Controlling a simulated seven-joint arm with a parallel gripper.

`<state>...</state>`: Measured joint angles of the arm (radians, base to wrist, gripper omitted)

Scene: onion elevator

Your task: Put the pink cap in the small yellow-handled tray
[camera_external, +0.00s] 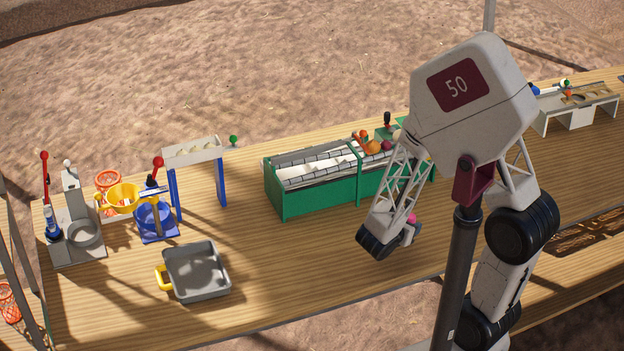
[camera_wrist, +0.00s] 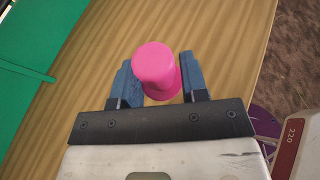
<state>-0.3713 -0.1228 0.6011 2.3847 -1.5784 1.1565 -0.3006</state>
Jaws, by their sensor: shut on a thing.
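The pink cap (camera_wrist: 157,68) is between the two blue-grey fingers of my gripper (camera_wrist: 160,82) in the wrist view, and the gripper is shut on it. In the external view a small part of the pink cap (camera_external: 411,218) shows beside my gripper (camera_external: 408,236), in front of the green conveyor box; the arm hides most of the fingers. The small grey tray (camera_external: 197,273) with a yellow handle (camera_external: 163,278) stands on the table's front left, well to the left of my gripper. Its inside looks empty.
A green box with conveyor belts (camera_external: 318,196) stands behind and left of my gripper. Left of it are a blue-legged stand (camera_external: 220,180), a blue press (camera_external: 157,222), a yellow bowl (camera_external: 123,198) and a grey press (camera_external: 78,245). The tabletop between gripper and tray is clear.

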